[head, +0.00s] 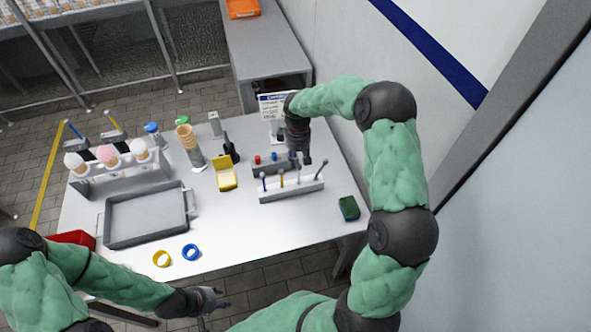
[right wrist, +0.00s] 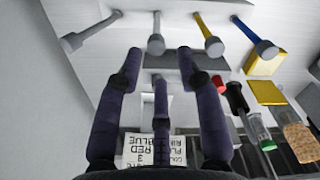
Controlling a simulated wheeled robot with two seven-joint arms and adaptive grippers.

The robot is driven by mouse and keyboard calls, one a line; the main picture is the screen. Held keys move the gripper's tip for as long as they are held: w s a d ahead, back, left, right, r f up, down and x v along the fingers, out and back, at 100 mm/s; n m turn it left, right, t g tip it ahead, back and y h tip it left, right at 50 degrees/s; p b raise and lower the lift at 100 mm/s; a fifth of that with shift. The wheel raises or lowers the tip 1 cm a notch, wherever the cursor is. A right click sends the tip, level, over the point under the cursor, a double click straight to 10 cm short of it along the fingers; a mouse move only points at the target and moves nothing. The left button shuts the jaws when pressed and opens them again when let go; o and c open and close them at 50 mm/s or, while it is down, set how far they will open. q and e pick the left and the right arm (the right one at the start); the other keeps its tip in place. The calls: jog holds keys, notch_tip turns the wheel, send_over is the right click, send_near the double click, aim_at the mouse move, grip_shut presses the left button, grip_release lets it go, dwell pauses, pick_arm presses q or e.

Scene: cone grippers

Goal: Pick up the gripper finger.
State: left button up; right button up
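A light grey rack (head: 290,195) stands on the table and holds several upright rods with rounded heads, apparently the gripper fingers. My left gripper (head: 222,298) is in front of the table's front edge, fingers apart and empty.
A dark grey block (head: 268,168) with red and blue pegs sits behind the rack. A printed sign (head: 277,106) stands behind my right gripper. A green sponge (head: 349,208), yellow box (head: 227,181), grey tray (head: 147,217) and cone stand (head: 125,180) share the table.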

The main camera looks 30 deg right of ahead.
aim_at(299, 179)
jog(key=f, duration=1)
jog(key=shift+s+d+b, duration=0.15)
jog(key=shift+s+b, duration=0.15)
jog(key=shift+b, duration=0.05)
jog(key=shift+r, duration=0.1)
grip_shut()
